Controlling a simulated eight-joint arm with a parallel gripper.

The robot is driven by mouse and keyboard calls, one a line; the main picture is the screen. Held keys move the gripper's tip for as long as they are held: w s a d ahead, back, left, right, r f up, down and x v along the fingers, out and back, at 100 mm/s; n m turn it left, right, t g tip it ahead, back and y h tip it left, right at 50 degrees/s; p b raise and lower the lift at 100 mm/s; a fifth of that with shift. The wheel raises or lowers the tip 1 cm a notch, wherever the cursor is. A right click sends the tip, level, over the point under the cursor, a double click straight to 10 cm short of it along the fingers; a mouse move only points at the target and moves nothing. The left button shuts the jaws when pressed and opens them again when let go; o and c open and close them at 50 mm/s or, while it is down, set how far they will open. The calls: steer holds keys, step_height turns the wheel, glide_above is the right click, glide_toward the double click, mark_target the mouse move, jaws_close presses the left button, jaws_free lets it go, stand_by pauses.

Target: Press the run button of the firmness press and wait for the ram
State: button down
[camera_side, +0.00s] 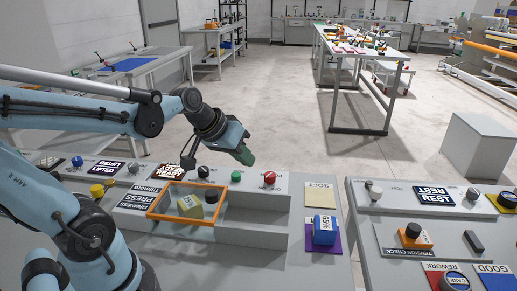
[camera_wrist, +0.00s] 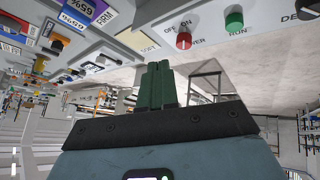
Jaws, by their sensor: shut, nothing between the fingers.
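The firmness press (camera_side: 262,201) is a grey console with an orange-framed bay (camera_side: 180,220). The green run button (camera_side: 236,176) stands on the panel between a dark knob (camera_side: 203,171) and the red power knob (camera_side: 269,178). In the wrist view, the green button (camera_wrist: 234,21) is marked RUN, beside the red power knob (camera_wrist: 184,40). My gripper (camera_side: 247,158) is shut and empty, above and apart from the button; its green fingers (camera_wrist: 158,68) show together in the wrist view.
A blue 65% block (camera_side: 324,231) stands on a purple plate, near a pale SOFT plate (camera_side: 319,195). A second console (camera_side: 370,237) at the right carries an orange part with a black knob (camera_side: 413,235). Open floor and workbenches lie behind.

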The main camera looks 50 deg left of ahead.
mark_target(233, 175)
steer(key=w+a+n+t, duration=0.1)
steer(key=w+a+n, duration=0.1)
steer(key=a, duration=0.4)
steer(key=w+a+n, duration=0.1)
steer(key=a+n, duration=0.1)
steer(key=a, duration=0.4)
steer(key=shift+w+f+n+t, duration=0.15)
steer(key=shift+w+n+t, duration=0.15)
steer(key=shift+w+t, duration=0.1)
steer(key=shift+f, duration=0.1)
steer(key=shift+f, duration=4.35)
steer(key=shift+f, duration=0.15)
steer(key=shift+f, duration=0.25)
